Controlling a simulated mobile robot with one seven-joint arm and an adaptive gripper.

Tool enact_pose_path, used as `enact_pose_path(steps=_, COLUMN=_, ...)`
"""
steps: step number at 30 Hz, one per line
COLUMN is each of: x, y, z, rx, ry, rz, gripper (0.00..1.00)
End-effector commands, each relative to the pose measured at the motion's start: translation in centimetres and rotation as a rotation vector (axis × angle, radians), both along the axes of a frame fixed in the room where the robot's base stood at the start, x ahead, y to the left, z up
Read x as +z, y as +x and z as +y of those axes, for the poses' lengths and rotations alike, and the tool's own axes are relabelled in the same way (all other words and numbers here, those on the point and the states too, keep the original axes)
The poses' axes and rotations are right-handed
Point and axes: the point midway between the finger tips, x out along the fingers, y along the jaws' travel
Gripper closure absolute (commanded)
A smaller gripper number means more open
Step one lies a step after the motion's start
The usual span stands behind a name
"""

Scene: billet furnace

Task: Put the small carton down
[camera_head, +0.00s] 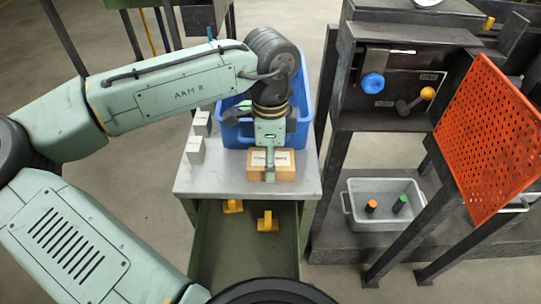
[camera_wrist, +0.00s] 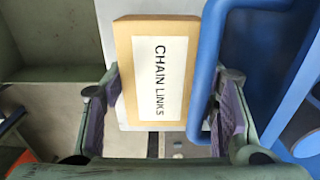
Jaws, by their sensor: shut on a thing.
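The small carton (camera_head: 286,159) is a tan box with a white label reading CHAIN LINKS in the wrist view (camera_wrist: 158,75). In the head view it is at the front part of the grey cart top (camera_head: 215,180), just in front of the blue crate (camera_head: 309,135). My gripper (camera_head: 270,172) comes down over it from above and is shut on it, with one finger on each side in the wrist view (camera_wrist: 165,100). One finger hides part of the carton's front. I cannot tell whether its underside touches the cart top.
Two grey blocks (camera_head: 195,151) stand on the cart's left side. Yellow pieces (camera_head: 267,222) lie on the lower shelf. To the right are a dark furnace frame with a blue knob (camera_head: 372,86), an orange perforated panel (camera_head: 490,135) and a grey tote (camera_head: 365,225) holding small cylinders.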

Motion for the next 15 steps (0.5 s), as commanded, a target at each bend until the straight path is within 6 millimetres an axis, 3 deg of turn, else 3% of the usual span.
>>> enact_pose_path(steps=6, x=-0.42, y=0.00, z=-0.08, rx=0.000, ry=-0.002, rz=0.000, gripper=0.87)
enact_pose_path(steps=7, x=-0.41, y=-0.01, z=-0.06, rx=0.000, ry=-0.002, rz=0.001, gripper=0.45)
enact_pose_path(steps=10, x=-0.38, y=0.00, z=-0.05, rx=0.000, ry=-0.001, rz=0.000, gripper=0.38)
enact_pose_path(steps=15, x=-0.37, y=0.01, z=-0.03, rx=0.001, ry=-0.001, rz=0.000, gripper=0.38)
